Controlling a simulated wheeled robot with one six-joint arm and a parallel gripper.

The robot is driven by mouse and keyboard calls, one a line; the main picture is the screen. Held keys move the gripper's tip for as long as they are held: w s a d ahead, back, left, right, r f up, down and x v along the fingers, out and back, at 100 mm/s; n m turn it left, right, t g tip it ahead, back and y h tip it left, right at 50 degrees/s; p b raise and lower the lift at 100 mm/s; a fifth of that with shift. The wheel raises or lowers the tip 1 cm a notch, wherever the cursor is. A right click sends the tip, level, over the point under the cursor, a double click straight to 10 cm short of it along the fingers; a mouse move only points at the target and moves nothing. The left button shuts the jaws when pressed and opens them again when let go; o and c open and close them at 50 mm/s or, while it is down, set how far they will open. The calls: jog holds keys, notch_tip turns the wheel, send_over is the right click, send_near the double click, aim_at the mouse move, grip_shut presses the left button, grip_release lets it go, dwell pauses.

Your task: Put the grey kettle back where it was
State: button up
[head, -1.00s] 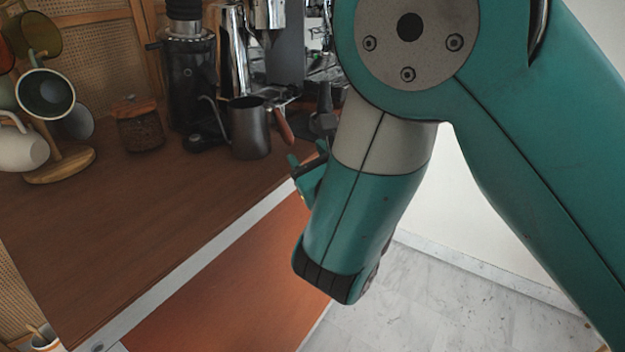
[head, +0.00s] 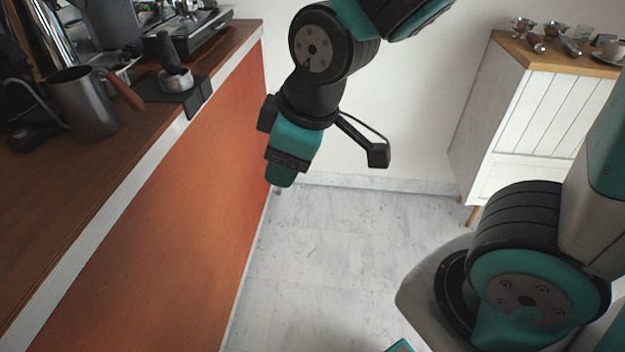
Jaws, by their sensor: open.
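The grey kettle (head: 85,104), with a thin gooseneck spout and a brown wooden handle, stands upright on the wooden counter (head: 60,205). It is near the counter's front edge, at the left of the head view, and nothing holds it. Its handle points right, toward the edge. My gripper (head: 281,174) hangs over the floor, to the right of the counter front and well apart from the kettle. It is open, and nothing shows in it. Its fingers are seen nearly end-on and partly hidden by the wrist.
The coffee machine (head: 185,35) is behind. A white cabinet (head: 535,115) with several small items stands at right. The floor (head: 310,250) between is clear.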

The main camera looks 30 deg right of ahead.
jog(key=s+a+r+m+g+y, duration=0.1)
jog(key=s+r+m+g+y, duration=0.1)
jog(key=s, duration=0.8)
notch_tip(320, 180, up, 2)
jog(key=shift+a+r+m+g, duration=0.1)
jog(key=shift+a+m+g, duration=0.2)
jog(key=shift+m+g, duration=0.35)
notch_tip(320, 180, up, 12)
jog(key=p, duration=1.1)
jog(key=shift+f+p, duration=0.25)
jog(key=shift+p, duration=0.05)
